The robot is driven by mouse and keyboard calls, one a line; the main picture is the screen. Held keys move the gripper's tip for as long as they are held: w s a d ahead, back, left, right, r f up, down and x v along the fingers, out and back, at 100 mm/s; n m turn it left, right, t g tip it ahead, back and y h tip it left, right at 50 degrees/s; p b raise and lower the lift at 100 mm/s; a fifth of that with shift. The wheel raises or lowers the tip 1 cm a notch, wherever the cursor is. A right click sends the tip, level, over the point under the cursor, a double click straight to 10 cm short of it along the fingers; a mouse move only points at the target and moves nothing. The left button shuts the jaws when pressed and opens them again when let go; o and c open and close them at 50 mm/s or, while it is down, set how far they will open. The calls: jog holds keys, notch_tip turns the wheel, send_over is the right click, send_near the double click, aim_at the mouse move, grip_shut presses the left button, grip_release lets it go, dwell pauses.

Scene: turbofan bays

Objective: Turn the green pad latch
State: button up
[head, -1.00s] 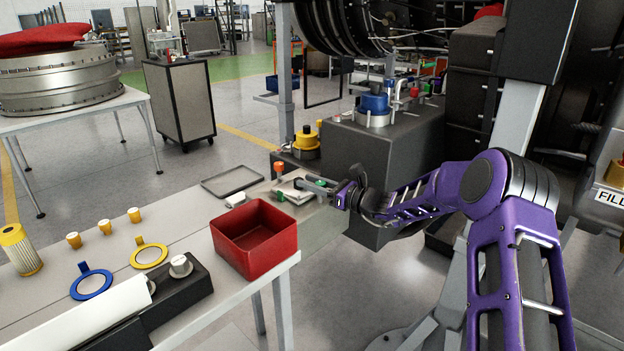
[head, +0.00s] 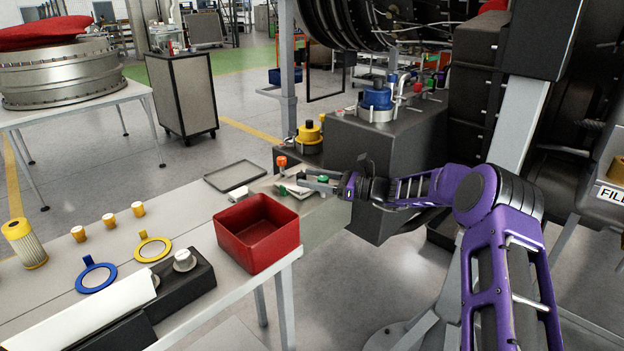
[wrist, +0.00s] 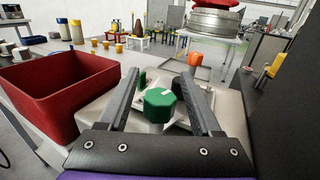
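The green pad latch (wrist: 159,104) shows in the wrist view as a faceted green knob with a pale mark on top. It stands on a light pad on the bench. My gripper (wrist: 164,92) is open, with one finger on each side of the knob and a visible gap on both sides. In the head view my gripper (head: 318,180) is at the bench's far right end, over the pad. The green knob (head: 323,180) is partly hidden there by the fingers. A second small green piece (wrist: 143,78) shows behind the left finger.
A red bin (head: 257,232) stands close by on the bench; it fills the left of the wrist view (wrist: 60,92). An orange knob (head: 281,161) stands just beyond the pad. A dark tray (head: 235,176) lies behind. A dark block (head: 385,145) rises beyond the bench end.

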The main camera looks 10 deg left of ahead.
jog(key=v, duration=1.7)
jog(key=shift+d, duration=0.2)
jog(key=shift+s+a, duration=0.1)
